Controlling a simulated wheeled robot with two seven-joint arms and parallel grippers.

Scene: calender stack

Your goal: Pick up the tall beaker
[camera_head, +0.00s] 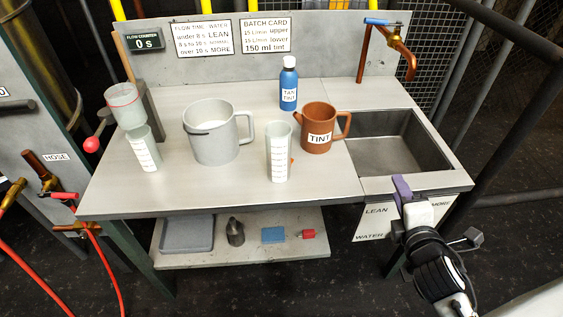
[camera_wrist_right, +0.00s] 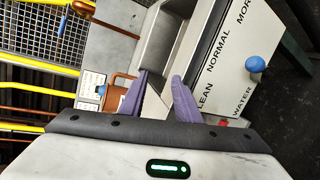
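Two clear graduated beakers stand upright on the bench in the head view. The taller-looking beaker (camera_head: 279,152) is in the middle, between the grey jug and the brown TINT jug. The other beaker (camera_head: 143,149) is at the left under a clear funnel cup. My right gripper (camera_head: 403,188) is at the bench's front right edge by the sink, well to the right of the middle beaker. In the wrist view its purple fingers (camera_wrist_right: 160,95) are apart with nothing held between them. My left gripper is not in view.
A grey jug (camera_head: 212,135), a brown TINT jug (camera_head: 318,130) and a blue bottle (camera_head: 288,84) crowd the middle beaker. The sink (camera_head: 385,152) with a copper tap (camera_head: 398,48) is at right. The front bench strip is clear. A blue knob (camera_wrist_right: 255,64) shows on the labelled panel.

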